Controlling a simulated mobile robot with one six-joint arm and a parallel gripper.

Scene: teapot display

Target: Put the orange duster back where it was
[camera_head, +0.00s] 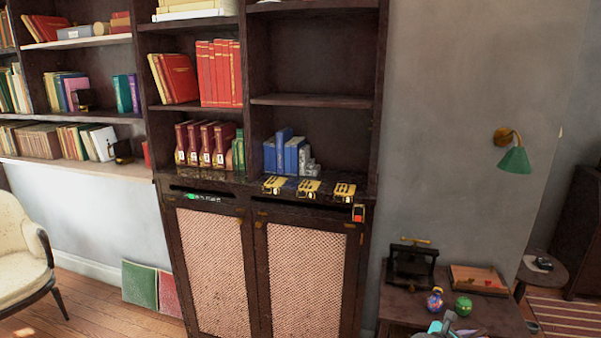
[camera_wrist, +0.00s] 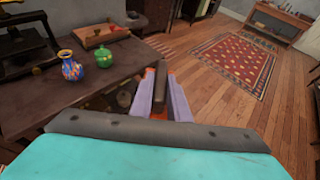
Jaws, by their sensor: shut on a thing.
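My gripper (camera_wrist: 163,98) is in the wrist view, its pale purple fingers shut on the orange duster (camera_wrist: 160,76). Only a brown part and small orange edges of the duster show between and beyond the fingers; the rest is hidden. The duster is beside the right end of the dark wooden table (camera_wrist: 95,85), and I cannot tell whether it touches it. In the head view my gripper (camera_head: 446,325) is partly cut off at the bottom edge, in front of the table (camera_head: 395,305); the duster cannot be made out there.
A colourful vase (camera_head: 435,299) and a green pot (camera_head: 463,306) stand close by on the table. Behind them are a black press (camera_head: 411,264) and a wooden tray (camera_head: 478,279). A tall bookcase cabinet (camera_head: 254,190) stands left. Open floor (camera_wrist: 195,65) and a red rug (camera_wrist: 235,62) lie right.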

